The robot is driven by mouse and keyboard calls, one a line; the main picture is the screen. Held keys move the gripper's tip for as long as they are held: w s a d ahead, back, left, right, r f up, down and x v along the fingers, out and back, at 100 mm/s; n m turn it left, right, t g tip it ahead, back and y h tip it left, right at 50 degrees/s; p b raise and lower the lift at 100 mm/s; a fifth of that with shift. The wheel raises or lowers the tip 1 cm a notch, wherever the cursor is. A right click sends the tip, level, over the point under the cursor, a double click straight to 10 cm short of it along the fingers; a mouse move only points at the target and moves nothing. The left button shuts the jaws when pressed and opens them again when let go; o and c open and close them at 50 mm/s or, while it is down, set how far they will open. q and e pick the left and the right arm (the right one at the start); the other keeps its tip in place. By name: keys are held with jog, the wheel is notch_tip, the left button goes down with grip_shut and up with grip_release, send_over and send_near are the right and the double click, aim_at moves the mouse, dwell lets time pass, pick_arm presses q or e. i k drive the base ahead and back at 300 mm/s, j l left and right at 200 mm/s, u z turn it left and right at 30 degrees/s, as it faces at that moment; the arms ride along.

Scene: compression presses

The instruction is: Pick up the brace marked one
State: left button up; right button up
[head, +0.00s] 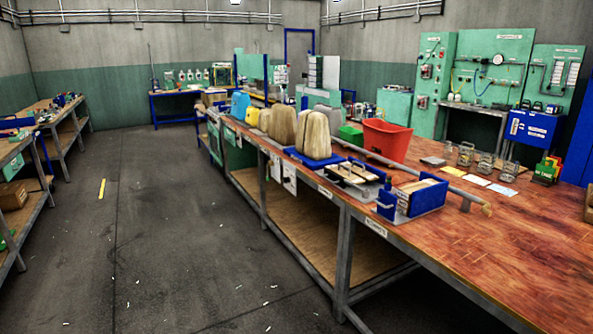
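No brace with a readable mark "one" can be made out. Several small grey metal frame-like pieces stand in a row on the right part of the workbench (520,222), among them a left one (465,154), a middle one (486,164) and a right one (509,171). Whether any of these is the brace, I cannot tell. A yellow card (453,171) and two white cards (477,180) lie in front of them, too small to read. Neither of my grippers is in view.
On the bench are a blue tray (421,203), a red bin (387,140), beige padded blocks on a blue base (317,135) and a long grey bar (400,167). The bench's front edge carries labels.

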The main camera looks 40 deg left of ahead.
aim_at(365, 175)
jog(key=u, duration=1)
jog(key=z, duration=2.2)
jog(key=u, duration=2.2)
jog(key=i+j+u, duration=0.1)
jog(key=i, duration=0.7)
jog(key=i+j+u, duration=0.1)
jog(key=i, duration=0.7)
jog(key=j, duration=0.1)
